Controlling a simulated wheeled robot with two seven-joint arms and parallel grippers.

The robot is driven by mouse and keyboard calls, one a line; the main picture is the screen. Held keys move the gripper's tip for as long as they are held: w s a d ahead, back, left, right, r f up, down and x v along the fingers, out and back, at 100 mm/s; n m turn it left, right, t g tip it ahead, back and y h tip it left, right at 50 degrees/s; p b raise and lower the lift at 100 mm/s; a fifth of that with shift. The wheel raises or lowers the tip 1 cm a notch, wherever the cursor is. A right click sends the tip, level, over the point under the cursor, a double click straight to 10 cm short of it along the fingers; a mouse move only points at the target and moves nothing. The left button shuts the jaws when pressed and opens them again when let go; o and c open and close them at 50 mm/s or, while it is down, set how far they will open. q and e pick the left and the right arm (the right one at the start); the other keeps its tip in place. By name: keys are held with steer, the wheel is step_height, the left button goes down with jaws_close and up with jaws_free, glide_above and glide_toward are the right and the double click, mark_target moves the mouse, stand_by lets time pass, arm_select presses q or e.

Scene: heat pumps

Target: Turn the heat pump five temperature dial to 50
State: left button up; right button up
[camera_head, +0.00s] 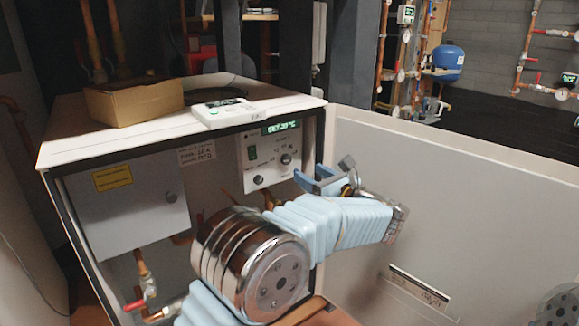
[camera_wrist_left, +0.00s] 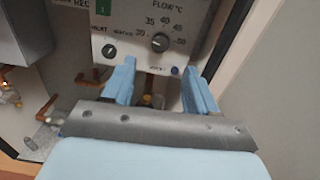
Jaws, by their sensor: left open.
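The heat pump's control panel (camera_head: 270,155) is white, with a lit green display (camera_head: 282,127) whose text starts with SET; its digits are too blurred to read surely. The black temperature dial (camera_head: 286,159) is at the panel's right. In the left wrist view the dial (camera_wrist_left: 160,42) sits under "FLOW °C", with numbers up to 50 around it; I cannot tell where its pointer stands. My left gripper (camera_head: 322,173) is open and empty, just right of and below the dial. In the wrist view its blue fingers (camera_wrist_left: 159,72) are spread below the dial, apart from it. My right gripper is not visible.
The open white door (camera_head: 430,190) stands close on the right of my left gripper. A second knob (camera_wrist_left: 108,50) and a green switch (camera_wrist_left: 103,7) are left of the dial. Copper pipes (camera_head: 145,270) run below. A cardboard box (camera_head: 133,100) sits on top of the unit.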

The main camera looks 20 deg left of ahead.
mark_target(288, 161)
arm_select(q)
steer(key=x, duration=0.9)
steer(key=shift+c, duration=0.3)
steer(key=c, duration=1)
